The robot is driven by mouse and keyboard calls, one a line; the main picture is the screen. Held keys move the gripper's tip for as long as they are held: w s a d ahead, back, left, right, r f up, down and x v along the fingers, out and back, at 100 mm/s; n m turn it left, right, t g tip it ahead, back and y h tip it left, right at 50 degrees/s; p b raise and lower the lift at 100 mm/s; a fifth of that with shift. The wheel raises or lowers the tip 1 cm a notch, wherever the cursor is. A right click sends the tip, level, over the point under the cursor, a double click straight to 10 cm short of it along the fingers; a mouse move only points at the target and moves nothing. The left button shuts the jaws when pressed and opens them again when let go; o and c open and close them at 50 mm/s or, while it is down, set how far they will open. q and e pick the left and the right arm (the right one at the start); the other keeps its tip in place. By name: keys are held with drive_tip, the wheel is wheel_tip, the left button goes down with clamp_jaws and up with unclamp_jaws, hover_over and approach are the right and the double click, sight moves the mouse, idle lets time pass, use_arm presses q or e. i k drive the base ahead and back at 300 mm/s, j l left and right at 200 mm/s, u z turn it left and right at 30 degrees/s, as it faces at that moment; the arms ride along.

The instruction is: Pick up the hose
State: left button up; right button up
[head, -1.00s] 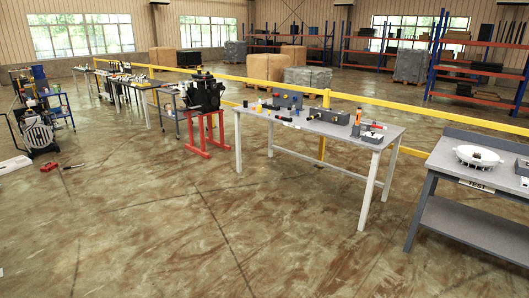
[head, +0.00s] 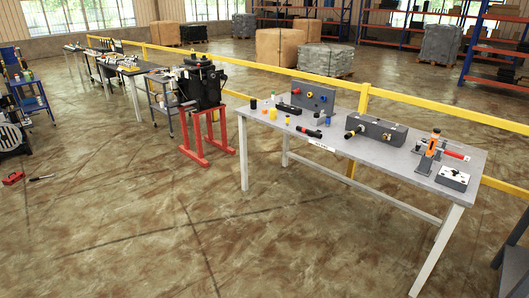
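No thing is clearly a hose at this size. Neither of my grippers is in view.
An orange-and-grey clamp device (head: 431,152) and a small black-and-white box (head: 453,179) are at the bench's right end. A red stand with a black engine (head: 203,100) is to the left. A yellow rail (head: 262,66) runs behind. The floor in front is clear.

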sight(306, 131)
drive_tip(key=i+z, duration=0.15)
drive_tip(key=i, duration=0.4)
drive_tip(key=i+j+z, duration=0.2)
drive_tip(key=i, duration=0.35)
drive_tip(key=i+j+z, duration=0.15)
drive_tip(key=i, duration=0.35)
drive_tip(key=i+j+z, duration=0.1)
drive_tip(key=i+j, duration=0.15)
drive_tip(key=i, duration=0.4)
drive_tip(key=i+j+z, duration=0.1)
drive_tip(key=i+j, duration=0.2)
drive_tip(key=i, duration=0.3)
drive_tip(key=i+j+z, duration=0.1)
drive_tip(key=i+j, duration=0.25)
drive_tip(key=i, duration=0.25)
drive_tip(key=i+j, duration=0.4)
drive_tip(key=i, duration=0.2)
drive_tip(key=i+j+z, duration=0.15)
drive_tip(key=i+j, duration=0.25)
drive_tip(key=i, duration=0.2)
